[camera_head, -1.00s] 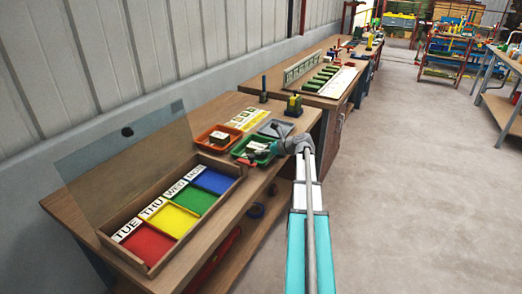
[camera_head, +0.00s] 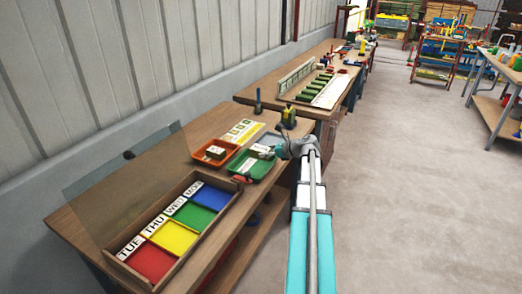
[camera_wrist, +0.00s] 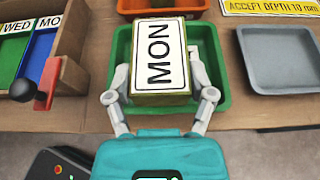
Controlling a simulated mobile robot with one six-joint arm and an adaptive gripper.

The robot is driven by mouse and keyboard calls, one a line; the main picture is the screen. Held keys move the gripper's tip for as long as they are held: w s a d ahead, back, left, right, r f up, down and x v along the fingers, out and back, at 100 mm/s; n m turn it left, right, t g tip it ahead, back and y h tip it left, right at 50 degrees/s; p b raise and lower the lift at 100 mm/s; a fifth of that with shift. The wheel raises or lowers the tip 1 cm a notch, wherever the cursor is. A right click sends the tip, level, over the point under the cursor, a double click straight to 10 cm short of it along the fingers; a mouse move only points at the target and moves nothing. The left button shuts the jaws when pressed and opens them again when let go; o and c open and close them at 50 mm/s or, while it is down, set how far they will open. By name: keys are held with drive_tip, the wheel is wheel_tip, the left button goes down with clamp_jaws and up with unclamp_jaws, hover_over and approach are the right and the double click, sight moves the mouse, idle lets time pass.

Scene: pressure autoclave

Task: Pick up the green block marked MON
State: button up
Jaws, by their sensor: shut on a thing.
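The block marked MON (camera_wrist: 160,55) has a white label with black letters on top and dull olive-tan sides. My gripper (camera_wrist: 158,96) is shut on it, with one finger on each side, in the wrist view. The block is over the green tray (camera_wrist: 222,102); I cannot tell how far it is above the tray floor. In the head view my gripper (camera_head: 268,153) is at the green tray (camera_head: 246,175), and the block is small and mostly hidden there.
An orange tray (camera_head: 203,160) holding another block lies behind. A grey tray (camera_wrist: 285,75) is at the right. A wooden box (camera_head: 238,190) has red, yellow, green and blue compartments labelled TUE, THU, WED, MON.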

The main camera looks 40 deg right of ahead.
drive_tip(key=a+p+v, duration=0.1)
drive_tip(key=p+v, duration=0.2)
drive_tip(key=v, duration=0.7)
drive_tip(key=shift+s+r+p, duration=0.4)
drive_tip(key=shift+s+r, duration=0.05)
